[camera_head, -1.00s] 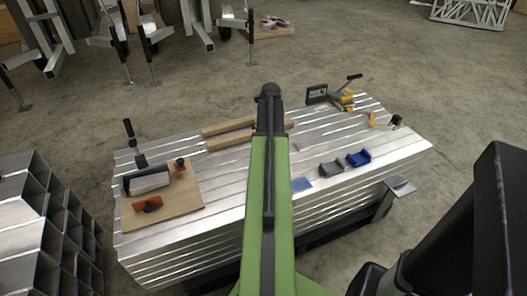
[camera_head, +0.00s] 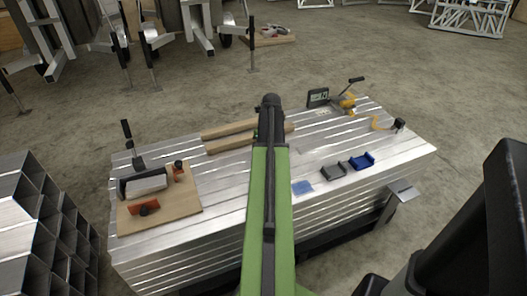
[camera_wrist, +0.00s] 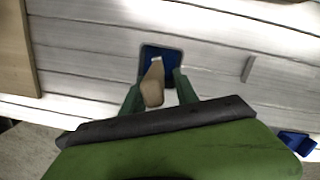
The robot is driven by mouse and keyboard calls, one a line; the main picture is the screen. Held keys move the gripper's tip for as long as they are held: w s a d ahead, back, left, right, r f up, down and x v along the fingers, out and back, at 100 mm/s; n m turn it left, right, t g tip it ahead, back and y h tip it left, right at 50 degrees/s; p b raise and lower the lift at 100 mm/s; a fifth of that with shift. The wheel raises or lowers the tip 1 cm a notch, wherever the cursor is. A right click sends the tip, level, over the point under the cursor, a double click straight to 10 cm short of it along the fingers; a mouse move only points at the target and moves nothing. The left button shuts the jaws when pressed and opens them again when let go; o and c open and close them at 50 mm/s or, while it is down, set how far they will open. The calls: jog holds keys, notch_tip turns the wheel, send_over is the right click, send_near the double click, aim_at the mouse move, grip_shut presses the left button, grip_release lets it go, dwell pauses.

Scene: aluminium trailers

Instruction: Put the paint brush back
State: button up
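In the wrist view, the two green fingers of my gripper (camera_wrist: 158,84) stand apart. A tan, wood-coloured piece with a pale tip, which looks like the paint brush (camera_wrist: 152,88), shows between them. It is close to the left finger, with a gap beside the right one. A dark blue square (camera_wrist: 172,58) shows behind the tan piece. I cannot tell how far the fingers are above it. In the head view, my green arm hides the gripper and I cannot make out the brush. A light blue patch (camera_head: 302,188) lies on the stack, right of my arm.
The ribbed aluminium stack (camera_head: 235,183) carries a grey holder (camera_head: 333,171), a blue holder (camera_head: 362,161), wooden bars (camera_head: 228,129), a board with tools (camera_head: 185,208) and a small display (camera_head: 318,97). Hollow profiles (camera_head: 40,225) stand at left.

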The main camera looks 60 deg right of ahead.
notch_tip(320, 180, up, 12)
jog(key=s+p, duration=0.1)
jog(key=p, duration=1.1)
jog(key=shift+s+a+r, duration=0.15)
jog(key=shift+s+a, duration=0.05)
jog(key=shift+s, duration=0.1)
jog(key=w+a+n, duration=0.9)
jog(key=a, duration=0.4)
jog(key=w+a+n, duration=0.8)
jog(key=a, duration=0.5)
jog(key=w+a+n+g, duration=0.1)
jog(key=a+n, duration=2)
jog(key=a, duration=1.2)
jog(key=shift+w+n+g, duration=0.3)
jog(key=shift+n, duration=0.1)
